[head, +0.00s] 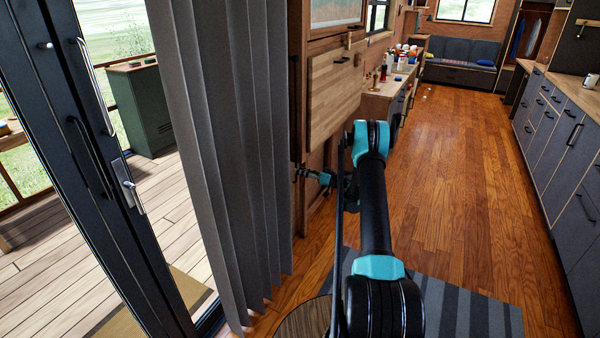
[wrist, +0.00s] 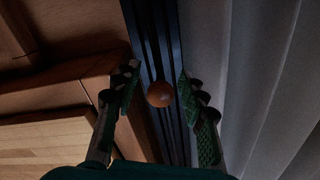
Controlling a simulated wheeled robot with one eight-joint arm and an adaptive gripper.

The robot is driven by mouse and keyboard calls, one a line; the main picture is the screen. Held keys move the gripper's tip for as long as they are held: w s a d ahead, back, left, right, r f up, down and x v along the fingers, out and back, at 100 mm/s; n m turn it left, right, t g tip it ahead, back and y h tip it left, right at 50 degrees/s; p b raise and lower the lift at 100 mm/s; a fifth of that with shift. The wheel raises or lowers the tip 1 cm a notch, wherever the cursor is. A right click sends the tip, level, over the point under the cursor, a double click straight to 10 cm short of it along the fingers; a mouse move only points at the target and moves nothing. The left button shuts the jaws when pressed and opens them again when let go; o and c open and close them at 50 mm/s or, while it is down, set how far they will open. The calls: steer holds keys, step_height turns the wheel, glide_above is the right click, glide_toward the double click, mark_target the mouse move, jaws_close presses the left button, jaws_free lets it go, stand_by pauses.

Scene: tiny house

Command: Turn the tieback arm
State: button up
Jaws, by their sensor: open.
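A round orange-brown knob (wrist: 159,94) shows in the wrist view against dark vertical strips (wrist: 150,40). It looks like the end of the tieback arm; the rest of that arm cannot be made out. My gripper (wrist: 159,80) is open, with one finger on each side of the knob and visible gaps to both. In the head view my gripper (head: 301,173) reaches left toward the right edge of the grey curtain (head: 235,150). The knob cannot be made out there. The curtain also fills the right side of the wrist view (wrist: 265,70).
A black-framed glass door (head: 75,120) stands at the left. A wooden panel (head: 335,95) hangs on the wall just beyond my gripper. A counter with several small items (head: 392,90) is farther back. The wooden floor (head: 450,160) at the right is clear; dark cabinets (head: 555,140) line the right side.

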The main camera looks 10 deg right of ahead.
steer(key=shift+w+a, duration=0.25)
steer(key=shift+a, duration=0.15)
jaws_close()
